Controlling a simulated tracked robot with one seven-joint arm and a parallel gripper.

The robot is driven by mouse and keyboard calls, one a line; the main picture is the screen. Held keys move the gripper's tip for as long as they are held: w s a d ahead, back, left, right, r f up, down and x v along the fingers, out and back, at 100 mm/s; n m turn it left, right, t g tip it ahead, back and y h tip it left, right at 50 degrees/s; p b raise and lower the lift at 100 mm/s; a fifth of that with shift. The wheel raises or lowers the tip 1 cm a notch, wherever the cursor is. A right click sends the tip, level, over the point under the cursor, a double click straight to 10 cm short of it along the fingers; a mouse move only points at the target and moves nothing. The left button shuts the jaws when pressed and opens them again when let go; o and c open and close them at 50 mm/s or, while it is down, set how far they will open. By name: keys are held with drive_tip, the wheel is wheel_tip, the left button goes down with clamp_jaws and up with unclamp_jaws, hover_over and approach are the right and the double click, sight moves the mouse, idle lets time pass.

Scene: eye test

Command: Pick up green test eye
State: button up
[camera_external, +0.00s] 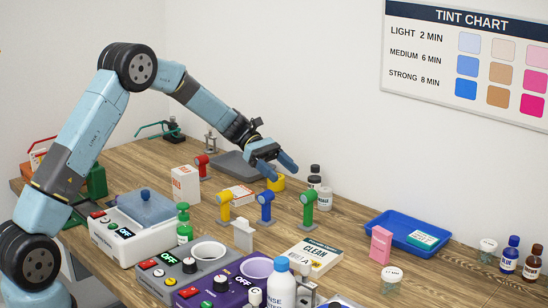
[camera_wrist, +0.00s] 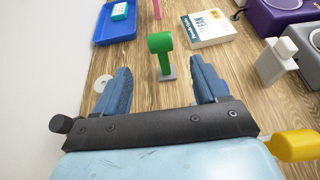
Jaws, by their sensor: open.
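The green test eye (camera_external: 307,207) stands upright on a small grey base on the wooden table, right of the blue test eye (camera_external: 265,203). In the wrist view the green test eye (camera_wrist: 160,44) is ahead of my gripper (camera_wrist: 160,80), lined up with the gap between its two blue fingers. The fingers are apart with nothing between them. In the external view my gripper (camera_external: 285,172) is above the table, behind and a little left of the green test eye, not touching it. The yellow test eye (camera_external: 223,205) and red test eye (camera_external: 201,164) stand farther left.
A CLEAN box (camera_external: 314,257) lies in front of the green test eye. A blue tray (camera_external: 384,230) and pink box (camera_external: 381,243) are to the right. Machines (camera_external: 198,278) fill the front. Bare wood surrounds the green eye's base.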

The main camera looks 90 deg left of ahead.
sight(313, 200)
drive_tip(key=x, duration=1.3)
drive_tip(key=shift+w+d+f, duration=0.1)
drive_tip(key=shift+w+d, duration=0.05)
drive_tip(key=shift+w, duration=0.1)
drive_tip(key=shift+c, duration=0.2)
drive_tip(key=c, duration=1.1)
